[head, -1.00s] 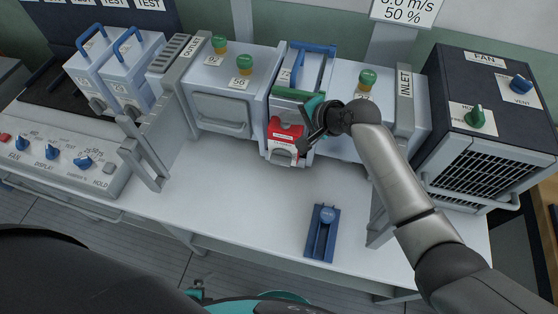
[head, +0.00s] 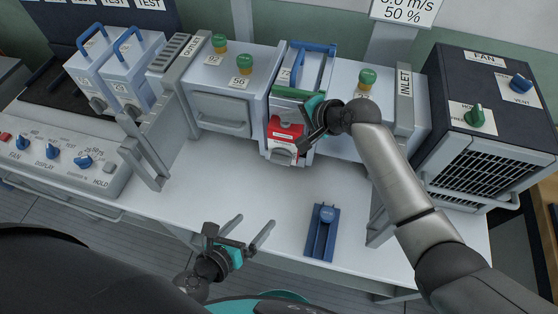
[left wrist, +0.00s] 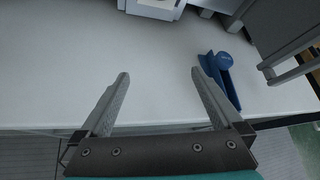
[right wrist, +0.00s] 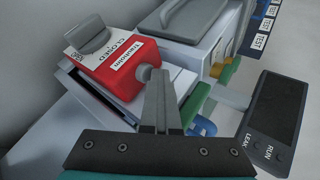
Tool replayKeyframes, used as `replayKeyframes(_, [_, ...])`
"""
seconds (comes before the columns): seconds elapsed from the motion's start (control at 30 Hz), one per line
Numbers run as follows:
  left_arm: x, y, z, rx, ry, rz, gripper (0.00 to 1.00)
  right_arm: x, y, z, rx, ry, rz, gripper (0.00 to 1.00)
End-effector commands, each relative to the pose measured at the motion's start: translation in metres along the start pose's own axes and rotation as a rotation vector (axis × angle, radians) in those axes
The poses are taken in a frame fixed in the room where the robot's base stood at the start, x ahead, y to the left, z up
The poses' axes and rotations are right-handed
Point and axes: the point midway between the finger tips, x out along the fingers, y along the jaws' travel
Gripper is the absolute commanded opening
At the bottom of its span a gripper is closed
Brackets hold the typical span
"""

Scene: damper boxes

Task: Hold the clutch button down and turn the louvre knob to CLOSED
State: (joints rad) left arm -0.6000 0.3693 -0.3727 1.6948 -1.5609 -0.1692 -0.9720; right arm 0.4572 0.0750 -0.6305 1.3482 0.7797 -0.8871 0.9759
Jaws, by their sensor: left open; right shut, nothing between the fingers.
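The red block (head: 285,132) is on the front of the middle damper box (head: 275,110). In the right wrist view the red block (right wrist: 118,75) has a white label reading CLOSED beside a grey louvre knob (right wrist: 88,36). A rounded grey button (right wrist: 148,72) sticks out of its side. My right gripper (head: 305,145) is shut and empty at the block. In the right wrist view its fingertips (right wrist: 160,76) overlap the button's edge; I cannot tell whether they press it. My left gripper (head: 252,228) is open and empty over the table's front edge, well apart from the block.
A blue holder with a round blue knob (head: 322,235) lies on the table right of my left gripper. The fan box (head: 490,110) stands at the right, a control panel (head: 65,150) at the left. Bare tabletop (head: 220,185) lies between my left gripper and the boxes.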

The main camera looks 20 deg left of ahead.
Motion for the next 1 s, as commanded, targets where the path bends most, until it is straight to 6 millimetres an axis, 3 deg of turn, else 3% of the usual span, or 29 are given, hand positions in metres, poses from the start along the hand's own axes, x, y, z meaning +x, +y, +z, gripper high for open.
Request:
replayKeyframes(0.2, [0.015,-0.025,0.045,0.143,-0.133,0.084,1.0,0.0,0.002,0.0,0.001,-0.001,0.004,0.0])
replayKeyframes(0.4, [0.02,-0.037,0.07,0.242,-0.184,0.163,1.0,0.0,0.002,0.0,0.001,-0.001,0.003,0.0])
replayKeyframes(0.73, [0.029,-0.041,0.083,0.295,-0.198,0.207,1.0,0.0,0.002,0.0,0.001,-0.001,0.003,0.0])
replayKeyframes(1.0, [0.068,-0.034,0.092,0.295,-0.199,0.207,1.0,0.0,0.002,0.0,0.001,-0.001,0.003,0.0])
